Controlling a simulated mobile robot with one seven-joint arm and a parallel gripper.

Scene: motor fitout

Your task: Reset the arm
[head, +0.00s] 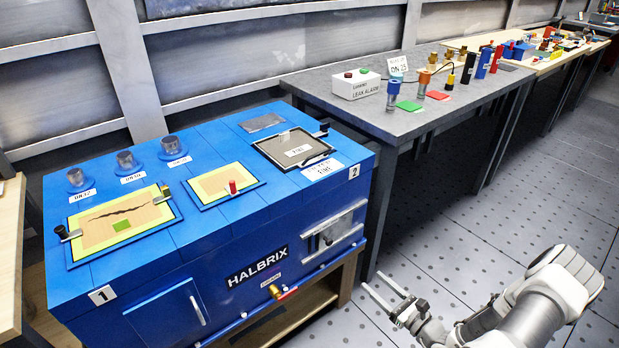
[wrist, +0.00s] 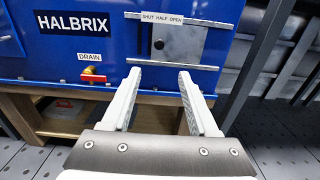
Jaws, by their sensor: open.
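My gripper (head: 384,294) is at the lower right of the head view, in front of the blue machine and above the floor. Its two fingers are apart with nothing between them. In the wrist view my gripper (wrist: 158,80) points at the front of the blue HALBRIX machine (wrist: 60,60). Both fingertips show just below the sliding shutter plate (wrist: 178,45) labelled "SHUT HALF OPEN". I cannot tell whether they touch the machine. The blue machine (head: 215,240) fills the left of the head view.
A drain valve with a red-orange handle (wrist: 92,76) sits left of my fingers. A grey table (head: 440,125) stands right of the machine, carrying a leak alarm box (head: 356,85) and several fittings. The perforated floor (head: 450,240) is open to the right.

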